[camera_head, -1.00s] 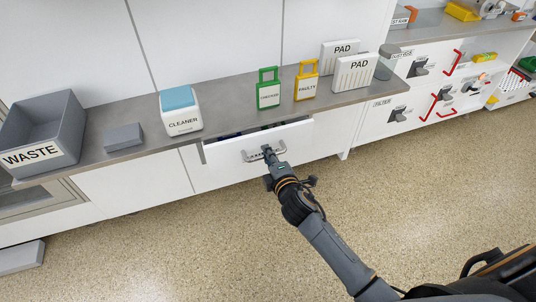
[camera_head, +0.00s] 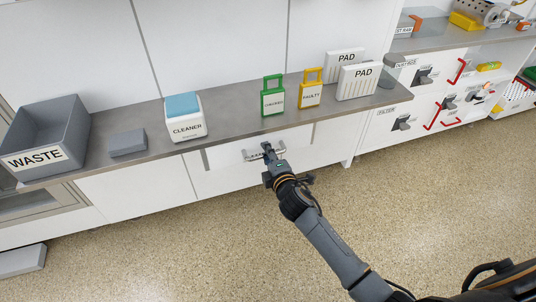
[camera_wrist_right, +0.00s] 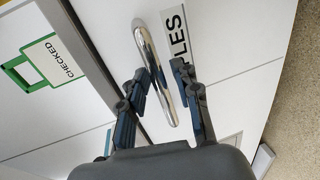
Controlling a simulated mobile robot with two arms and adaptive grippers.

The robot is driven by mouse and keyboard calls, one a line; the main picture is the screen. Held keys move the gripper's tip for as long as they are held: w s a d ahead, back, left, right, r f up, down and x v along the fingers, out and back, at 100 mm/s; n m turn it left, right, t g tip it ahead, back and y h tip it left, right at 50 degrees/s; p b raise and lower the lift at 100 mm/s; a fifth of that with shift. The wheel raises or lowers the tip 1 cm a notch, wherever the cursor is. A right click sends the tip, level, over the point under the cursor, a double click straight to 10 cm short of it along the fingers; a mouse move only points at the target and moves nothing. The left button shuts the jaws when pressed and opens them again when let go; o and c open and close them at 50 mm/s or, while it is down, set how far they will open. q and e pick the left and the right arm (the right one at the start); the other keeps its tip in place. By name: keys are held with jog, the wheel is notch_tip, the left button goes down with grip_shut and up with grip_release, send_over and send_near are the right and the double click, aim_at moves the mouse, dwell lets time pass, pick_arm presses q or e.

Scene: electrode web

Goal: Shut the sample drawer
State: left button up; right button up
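The sample drawer (camera_head: 228,156) is a white front under the grey counter; no opening shows above it in the head view, so it looks flush or nearly flush. Its silver bar handle (camera_wrist_right: 156,68) stands beside a label whose visible letters read "LES" in the right wrist view. My right gripper (camera_head: 268,150) is at the handle. In the wrist view its fingers (camera_wrist_right: 160,85) are apart, one on each side of the bar, with a gap visible. My left gripper is not in view.
On the counter (camera_head: 230,122) stand a WASTE bin (camera_head: 75,125), a grey block (camera_head: 128,142), a CLEANER box (camera_head: 184,118), a green CHECKED tag (camera_head: 272,98), a yellow FAULTY tag (camera_head: 311,90) and two PAD boxes (camera_head: 357,82). The speckled floor (camera_head: 180,245) in front is clear.

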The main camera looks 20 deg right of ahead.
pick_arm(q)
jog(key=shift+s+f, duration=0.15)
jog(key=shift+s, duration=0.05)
pick_arm(e)
jog(key=shift+s, duration=0.1)
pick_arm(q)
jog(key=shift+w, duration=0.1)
pick_arm(e)
jog(key=v, duration=1.1)
jog(key=shift+s, duration=0.35)
